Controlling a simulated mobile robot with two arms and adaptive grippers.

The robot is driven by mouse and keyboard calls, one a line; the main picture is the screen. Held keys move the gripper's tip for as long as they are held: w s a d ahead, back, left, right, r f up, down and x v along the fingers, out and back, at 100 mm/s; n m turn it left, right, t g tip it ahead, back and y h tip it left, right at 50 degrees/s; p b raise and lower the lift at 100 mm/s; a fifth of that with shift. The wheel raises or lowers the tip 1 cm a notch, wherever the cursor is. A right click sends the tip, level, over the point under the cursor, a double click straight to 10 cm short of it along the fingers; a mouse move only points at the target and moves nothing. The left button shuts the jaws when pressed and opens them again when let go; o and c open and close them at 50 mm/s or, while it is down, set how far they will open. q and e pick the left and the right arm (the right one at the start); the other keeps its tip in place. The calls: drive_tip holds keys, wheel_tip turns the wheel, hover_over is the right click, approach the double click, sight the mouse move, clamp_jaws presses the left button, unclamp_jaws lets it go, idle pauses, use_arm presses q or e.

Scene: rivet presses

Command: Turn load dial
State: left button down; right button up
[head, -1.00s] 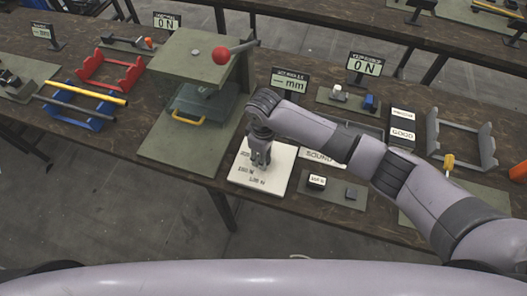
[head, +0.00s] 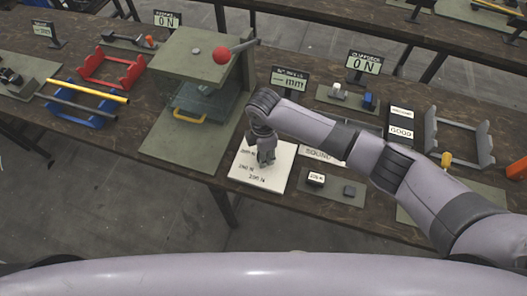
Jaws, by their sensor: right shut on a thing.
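A white panel (head: 274,180) with printed load values in N lies flat on the near edge of the bench. My right gripper (head: 266,161) points down onto the middle of this panel and is shut on the load dial. The dial itself is hidden beneath and between the fingers, so its pointer and setting cannot be read. My left gripper is not in view.
Left of the panel stands a green press (head: 203,58) with a red-knobbed lever (head: 222,55) and a yellow handle (head: 189,118). A small pad with a labelled block (head: 316,179) is at the right. A display reading "mm" (head: 289,79) stands behind.

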drive_tip(key=shift+n, duration=0.6)
drive_tip(key=o, duration=1.2)
wheel_tip(320, 180, up, 12)
drive_tip(key=shift+s, duration=0.1)
idle(0.5)
